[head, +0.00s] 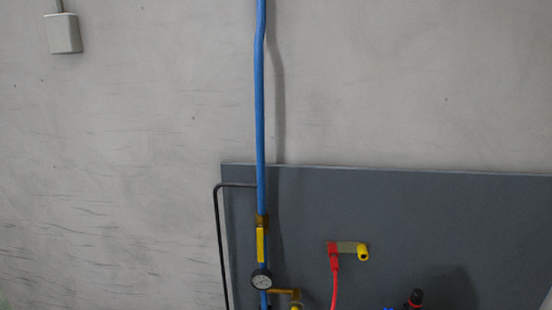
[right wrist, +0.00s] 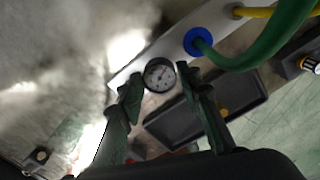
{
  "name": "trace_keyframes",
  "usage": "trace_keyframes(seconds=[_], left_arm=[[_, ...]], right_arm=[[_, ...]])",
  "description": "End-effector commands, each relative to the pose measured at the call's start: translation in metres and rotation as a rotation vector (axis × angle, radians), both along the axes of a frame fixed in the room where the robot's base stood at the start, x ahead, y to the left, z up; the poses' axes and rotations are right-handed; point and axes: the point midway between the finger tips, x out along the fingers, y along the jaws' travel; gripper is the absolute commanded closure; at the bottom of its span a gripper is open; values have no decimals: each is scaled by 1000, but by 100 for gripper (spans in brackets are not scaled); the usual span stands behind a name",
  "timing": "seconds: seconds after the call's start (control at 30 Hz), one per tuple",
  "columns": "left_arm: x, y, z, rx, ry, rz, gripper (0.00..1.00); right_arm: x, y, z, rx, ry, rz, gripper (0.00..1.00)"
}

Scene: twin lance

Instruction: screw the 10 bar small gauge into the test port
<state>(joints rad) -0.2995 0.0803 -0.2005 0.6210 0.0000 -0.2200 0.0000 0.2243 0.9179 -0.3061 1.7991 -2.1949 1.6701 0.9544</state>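A small round gauge (right wrist: 159,75) with a black rim and pale face is in the right wrist view, between or just beyond my right gripper's fingertips (right wrist: 160,82). The two dark green fingers stand apart, with a narrow gap seeming to show on each side of the gauge. Its dial is too small to read. In the head view another round gauge (head: 261,280) sits on the blue pipe (head: 260,120), below a yellow handle (head: 260,244). A brass fitting (head: 285,292) is beside it; I cannot tell whether it is the test port. My left gripper is out of view.
A grey panel (head: 430,210) carries a red plug (head: 333,255) with a red lead and a yellow cap (head: 363,254). The right wrist view shows a dark tray (right wrist: 245,92), a green hose (right wrist: 270,45) and a blue disc (right wrist: 198,41) close to the right finger.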

Motion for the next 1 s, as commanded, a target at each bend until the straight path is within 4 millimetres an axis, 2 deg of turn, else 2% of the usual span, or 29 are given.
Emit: trace_keyframes(seconds=[0.37, 1.0], left_arm=[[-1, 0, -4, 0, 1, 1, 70], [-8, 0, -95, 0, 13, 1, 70]], right_arm=[[1, 0, -1, -1, -2, 33, 61], [1, 0, -5, -2, 0, 1076, 61]])
